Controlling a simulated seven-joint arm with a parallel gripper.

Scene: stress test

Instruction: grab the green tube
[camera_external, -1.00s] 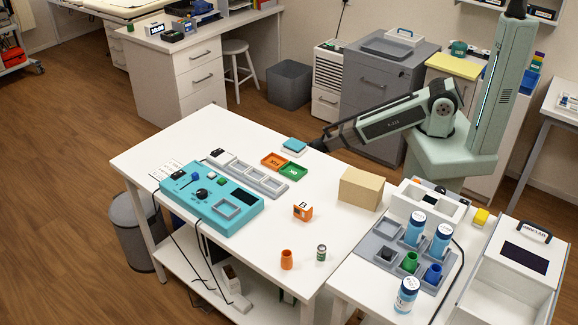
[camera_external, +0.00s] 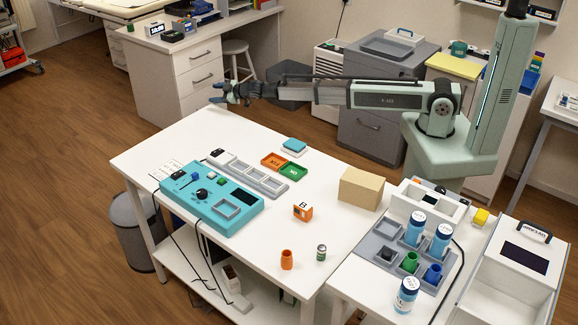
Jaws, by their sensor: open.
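A green tube (camera_external: 410,262) stands upright in the grey rack (camera_external: 379,235) on the right-hand table, beside a blue tube (camera_external: 433,273). A small cylinder with green and grey bands (camera_external: 321,253) stands on the white table near its front edge; its exact kind is too small to tell. My gripper (camera_external: 214,94) is open and empty, held out to the left above the far side of the white table, far from the green tube.
An orange tube (camera_external: 287,259), an orange block (camera_external: 302,212) and a cardboard box (camera_external: 361,188) stand on the white table (camera_external: 250,265). A teal control panel (camera_external: 212,201) sits at left. Blue-labelled bottles (camera_external: 415,228) crowd the rack. The table's middle is mostly clear.

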